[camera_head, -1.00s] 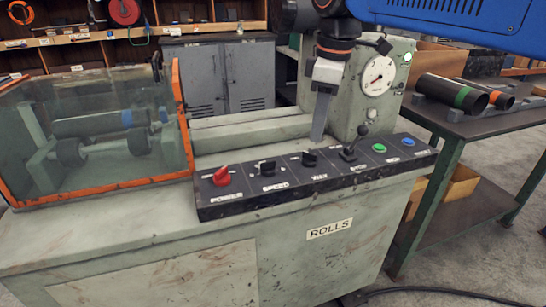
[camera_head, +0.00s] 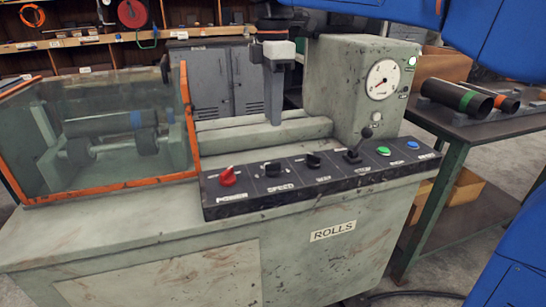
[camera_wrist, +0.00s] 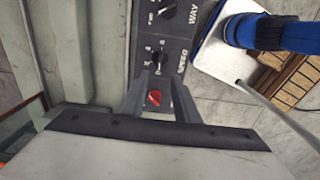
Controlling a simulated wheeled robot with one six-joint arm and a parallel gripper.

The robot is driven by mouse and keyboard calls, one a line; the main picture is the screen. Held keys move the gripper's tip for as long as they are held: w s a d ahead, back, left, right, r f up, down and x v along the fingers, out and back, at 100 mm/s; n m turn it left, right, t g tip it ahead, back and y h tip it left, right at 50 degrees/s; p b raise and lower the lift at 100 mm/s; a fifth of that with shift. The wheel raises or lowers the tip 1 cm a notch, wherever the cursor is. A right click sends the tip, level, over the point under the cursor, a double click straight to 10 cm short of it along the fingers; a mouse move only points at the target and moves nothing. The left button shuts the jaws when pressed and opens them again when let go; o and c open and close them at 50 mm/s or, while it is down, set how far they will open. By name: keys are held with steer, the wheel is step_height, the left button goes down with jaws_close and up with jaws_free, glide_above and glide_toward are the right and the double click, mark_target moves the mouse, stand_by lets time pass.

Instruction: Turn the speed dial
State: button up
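The speed dial (camera_head: 272,169) is a black knob above the "SPEED" label on the dark control panel (camera_head: 330,181). It sits just right of the red power knob (camera_head: 228,176). My gripper (camera_head: 273,120) points down behind the panel in the head view, with its fingers overlapping there. In the wrist view, the two fingers of my gripper (camera_wrist: 157,84) are apart with nothing held between them. The red knob (camera_wrist: 154,98) shows in the gap between the fingers, and the speed dial (camera_wrist: 158,56) shows just beyond the fingertips. My gripper appears clear of both.
Right of the speed dial are another black knob (camera_head: 313,160), a lever (camera_head: 358,147), a green button (camera_head: 383,151) and a blue button (camera_head: 412,146). The gauge housing (camera_head: 348,75) rises behind them. An orange-framed guard (camera_head: 186,110) stands left of the panel.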

mark_target(273, 163)
step_height(273, 163, down, 13)
steer(key=shift+r, duration=0.1)
stand_by(0.3)
jaws_close()
